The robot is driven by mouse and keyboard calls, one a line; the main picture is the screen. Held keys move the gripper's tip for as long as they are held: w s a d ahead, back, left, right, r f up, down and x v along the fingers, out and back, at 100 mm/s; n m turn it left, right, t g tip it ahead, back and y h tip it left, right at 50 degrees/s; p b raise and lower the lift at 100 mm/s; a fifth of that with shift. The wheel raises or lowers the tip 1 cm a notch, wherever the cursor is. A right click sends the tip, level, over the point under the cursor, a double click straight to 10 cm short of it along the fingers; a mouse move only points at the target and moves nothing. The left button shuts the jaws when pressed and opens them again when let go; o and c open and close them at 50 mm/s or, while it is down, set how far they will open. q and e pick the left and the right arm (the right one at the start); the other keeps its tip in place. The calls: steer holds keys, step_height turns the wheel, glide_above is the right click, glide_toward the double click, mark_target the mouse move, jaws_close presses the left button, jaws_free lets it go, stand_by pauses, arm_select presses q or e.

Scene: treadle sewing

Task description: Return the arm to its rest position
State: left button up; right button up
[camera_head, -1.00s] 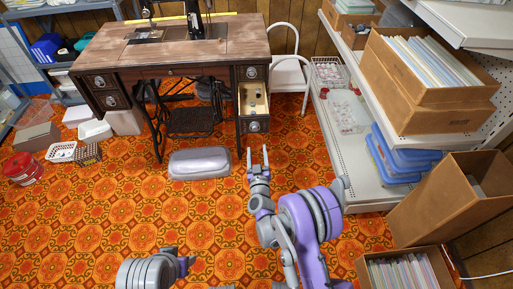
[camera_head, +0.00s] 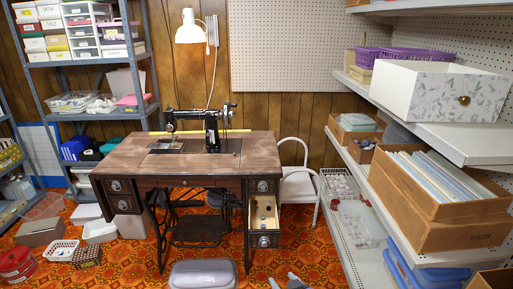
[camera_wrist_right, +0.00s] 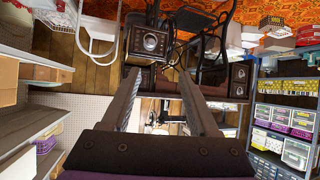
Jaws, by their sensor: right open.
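My right gripper (camera_head: 284,281) shows at the bottom edge of the head view, only its two fingertips in frame, spread apart with orange floor behind. In the right wrist view the same gripper (camera_wrist_right: 160,76) has two long dark fingers wide apart with nothing held between them. It is in front of the sewing table (camera_head: 212,152), below and to the right of the open drawer (camera_head: 264,211), and apart from it. The rest of my right arm is out of the head view. My left gripper is in neither view now.
A grey rounded case (camera_head: 203,274) lies on the floor before the table. A white chair (camera_head: 299,186) stands behind the drawer. Shelving (camera_head: 440,135) with boxes lines the right side. Patterned floor (camera_head: 315,255) is free between the drawer and the shelving.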

steer(key=s+d+f+m+g+h+p, duration=0.15)
steer(key=s+d+g, duration=0.3)
steer(key=s, duration=0.95)
steer(key=s+d+m+g+h, duration=0.25)
steer(key=s+d, duration=0.35)
steer(key=s, duration=0.9)
arm_select(q)
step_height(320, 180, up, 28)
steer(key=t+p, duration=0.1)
steer(key=p, duration=2.2)
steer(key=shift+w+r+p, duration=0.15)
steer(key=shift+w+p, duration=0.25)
arm_select(e)
step_height(320, 180, up, 27)
steer(key=w+t, duration=0.1)
steer(key=shift+w+a+n+y, duration=0.25)
steer(key=shift+w+n+y, duration=0.05)
steer(key=shift+y, duration=0.1)
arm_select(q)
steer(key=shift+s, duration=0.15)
arm_select(e)
steer(key=shift+s+r, duration=0.1)
steer(key=shift+s, duration=0.05)
